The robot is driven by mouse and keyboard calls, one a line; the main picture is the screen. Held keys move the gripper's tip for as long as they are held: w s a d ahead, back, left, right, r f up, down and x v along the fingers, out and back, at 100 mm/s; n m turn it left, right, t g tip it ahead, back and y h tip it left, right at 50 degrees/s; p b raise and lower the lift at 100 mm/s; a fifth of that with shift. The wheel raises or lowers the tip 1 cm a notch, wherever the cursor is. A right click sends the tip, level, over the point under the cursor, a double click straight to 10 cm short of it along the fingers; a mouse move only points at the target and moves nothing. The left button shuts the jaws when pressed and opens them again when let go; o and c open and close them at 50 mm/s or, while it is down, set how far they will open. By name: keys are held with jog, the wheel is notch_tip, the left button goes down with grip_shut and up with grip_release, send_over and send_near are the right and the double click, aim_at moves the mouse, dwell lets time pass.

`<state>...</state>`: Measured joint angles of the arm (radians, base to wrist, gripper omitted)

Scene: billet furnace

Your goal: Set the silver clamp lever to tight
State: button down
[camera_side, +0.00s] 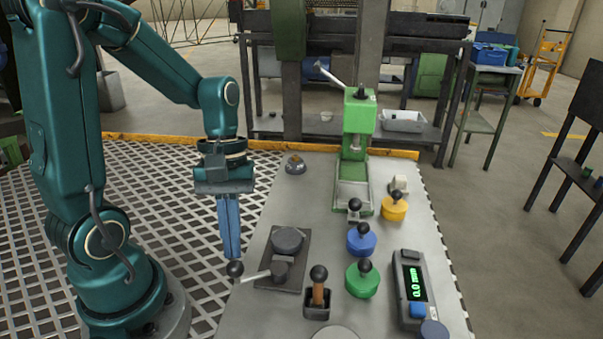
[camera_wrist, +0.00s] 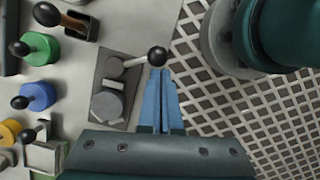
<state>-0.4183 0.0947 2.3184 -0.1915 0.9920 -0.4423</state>
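The silver clamp lever (camera_side: 256,276) is a short metal bar with a black ball knob (camera_side: 235,268). It reaches left from a small grey pivot on a dark plate (camera_side: 292,262), beside a round grey disc (camera_side: 287,240). The lever also shows in the wrist view (camera_wrist: 136,62), lying flat. My gripper (camera_side: 232,258) points down with its two blue fingers close together. Its tips are right at the knob; I cannot tell whether they touch it. In the wrist view the gripper (camera_wrist: 158,72) has nothing visible between its fingers. No tight mark is readable.
A brown-handled lever (camera_side: 319,290), green (camera_side: 362,280), blue (camera_side: 361,240) and yellow (camera_side: 394,209) knobbed discs, and a gauge reading 0.0 mm (camera_side: 411,283) stand to the right. A green press (camera_side: 356,140) stands behind. Grating lies left of the table.

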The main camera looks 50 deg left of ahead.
jog(key=shift+s+d, duration=0.35)
jog(key=shift+d, duration=0.3)
jog(key=shift+s+d, duration=0.35)
jog(key=shift+d, duration=0.3)
jog(key=shift+s+d, duration=0.15)
jog(key=shift+d, duration=1.4)
jog(key=shift+s+a+r, duration=0.1)
jog(key=shift+s+a, duration=0.05)
jog(key=shift+a, duration=0.5)
jog(key=s+a+r, duration=0.2)
jog(key=a+r, duration=0.3)
jog(key=r, duration=0.5)
jog(key=shift+s, duration=0.15)
